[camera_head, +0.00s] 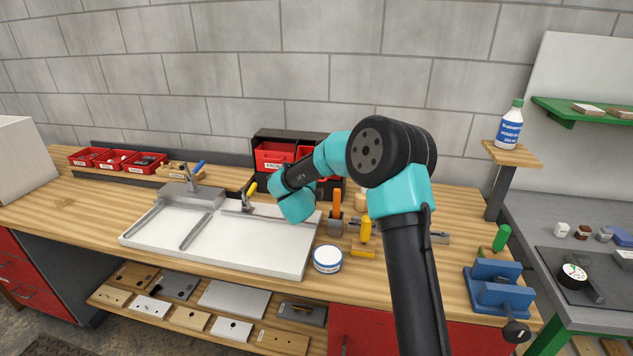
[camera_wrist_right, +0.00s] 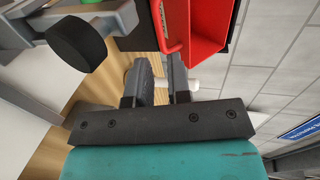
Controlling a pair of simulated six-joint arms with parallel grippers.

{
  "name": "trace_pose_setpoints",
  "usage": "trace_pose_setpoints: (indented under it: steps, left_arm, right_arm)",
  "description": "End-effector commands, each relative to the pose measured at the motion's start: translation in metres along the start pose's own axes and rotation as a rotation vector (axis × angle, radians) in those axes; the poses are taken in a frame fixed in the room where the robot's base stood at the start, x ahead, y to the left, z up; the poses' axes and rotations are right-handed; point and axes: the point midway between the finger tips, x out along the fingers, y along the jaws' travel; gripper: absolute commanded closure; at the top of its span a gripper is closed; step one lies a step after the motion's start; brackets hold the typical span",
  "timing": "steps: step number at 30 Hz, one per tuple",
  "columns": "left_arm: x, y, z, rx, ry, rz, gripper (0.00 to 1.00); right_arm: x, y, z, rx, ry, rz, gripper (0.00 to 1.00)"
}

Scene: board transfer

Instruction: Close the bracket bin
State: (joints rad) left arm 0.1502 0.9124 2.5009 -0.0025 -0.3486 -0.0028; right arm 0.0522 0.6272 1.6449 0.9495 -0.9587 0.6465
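A black cabinet (camera_head: 288,137) with red bins stands against the back wall, partly hidden by my right arm. A red bin front (camera_head: 272,157) with a white label, too small to read, shows at its upper left. In the right wrist view, a red bin (camera_wrist_right: 208,28) with a red handle (camera_wrist_right: 161,28) juts out, its inside visible. I cannot tell which bin is the bracket bin. My right gripper (camera_wrist_right: 157,68) has its fingers apart just short of the handle, with nothing clearly held. In the head view it is hidden behind my wrist. My left gripper is out of view.
A white tray fixture (camera_head: 250,250) with toggle clamps lies left of my wrist. A round white tin (camera_head: 327,259), an orange-handled tool (camera_head: 337,205) and a blue vise (camera_head: 497,288) are to the right. Small red bins (camera_head: 140,163) stand at the back left.

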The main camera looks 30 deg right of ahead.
Motion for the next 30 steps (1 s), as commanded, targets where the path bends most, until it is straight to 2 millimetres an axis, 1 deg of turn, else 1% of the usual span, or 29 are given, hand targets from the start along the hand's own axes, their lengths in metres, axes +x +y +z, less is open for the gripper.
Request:
trace_pose_setpoints:
  steps: [1,6,9,13,18,26,30]
  left_arm:
    - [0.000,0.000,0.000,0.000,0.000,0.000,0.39]
    - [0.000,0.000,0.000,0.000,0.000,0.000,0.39]
    - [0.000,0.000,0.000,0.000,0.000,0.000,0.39]
    - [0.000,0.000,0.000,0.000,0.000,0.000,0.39]
    - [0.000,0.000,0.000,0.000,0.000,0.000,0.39]
    - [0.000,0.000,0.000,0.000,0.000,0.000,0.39]
    - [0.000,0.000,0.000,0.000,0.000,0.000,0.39]
  right_arm:
    - [0.010,0.001,0.000,0.001,0.002,0.000,0.82]
    - [0.039,0.000,0.000,0.001,0.002,0.000,0.82]
    - [0.054,0.001,-0.001,0.001,0.002,0.000,0.82]
    - [0.069,0.000,0.000,0.001,0.001,0.000,0.82]
    - [0.078,0.000,0.000,0.001,-0.001,0.000,0.82]
    - [0.079,0.000,0.000,0.001,-0.001,0.000,0.82]
    - [0.078,0.000,0.000,0.001,-0.001,0.000,0.94]
